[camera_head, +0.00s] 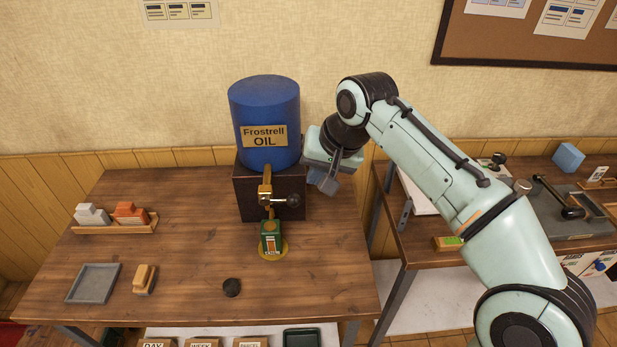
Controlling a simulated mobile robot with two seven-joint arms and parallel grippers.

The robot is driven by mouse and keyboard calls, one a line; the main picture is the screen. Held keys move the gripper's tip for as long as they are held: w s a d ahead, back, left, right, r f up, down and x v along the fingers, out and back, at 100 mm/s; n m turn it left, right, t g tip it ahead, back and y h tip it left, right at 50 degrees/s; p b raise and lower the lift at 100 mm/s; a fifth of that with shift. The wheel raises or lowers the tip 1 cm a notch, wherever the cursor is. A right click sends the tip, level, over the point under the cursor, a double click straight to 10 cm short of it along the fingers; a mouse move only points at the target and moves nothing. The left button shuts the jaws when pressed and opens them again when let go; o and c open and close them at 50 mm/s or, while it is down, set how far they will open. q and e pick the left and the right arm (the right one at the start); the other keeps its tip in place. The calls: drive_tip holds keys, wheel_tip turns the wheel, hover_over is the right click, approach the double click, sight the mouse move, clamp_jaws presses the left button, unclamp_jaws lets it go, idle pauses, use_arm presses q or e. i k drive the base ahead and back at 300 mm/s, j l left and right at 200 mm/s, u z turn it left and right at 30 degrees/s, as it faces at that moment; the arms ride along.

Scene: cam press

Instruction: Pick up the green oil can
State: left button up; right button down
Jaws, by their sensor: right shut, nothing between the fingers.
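The green oil can (270,238) stands upright on a round yellow base on the wooden table, under the brass tap (265,188) of the blue Frostrell oil drum (265,112). The drum rests on a dark box (250,208). My right gripper (325,186) is shut and empty. In the picture it is to the right of the drum and tap, above and to the right of the can, apart from the can. My left gripper is out of view.
A wooden rack (115,228) holds a white and an orange piece. A second table (420,235) stands at right. The table's front middle is mostly clear.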

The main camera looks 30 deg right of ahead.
sight(271, 229)
drive_tip(key=k+l, duration=0.1)
drive_tip(key=k, duration=0.4)
drive_tip(key=k+l, duration=0.1)
drive_tip(key=k, duration=0.4)
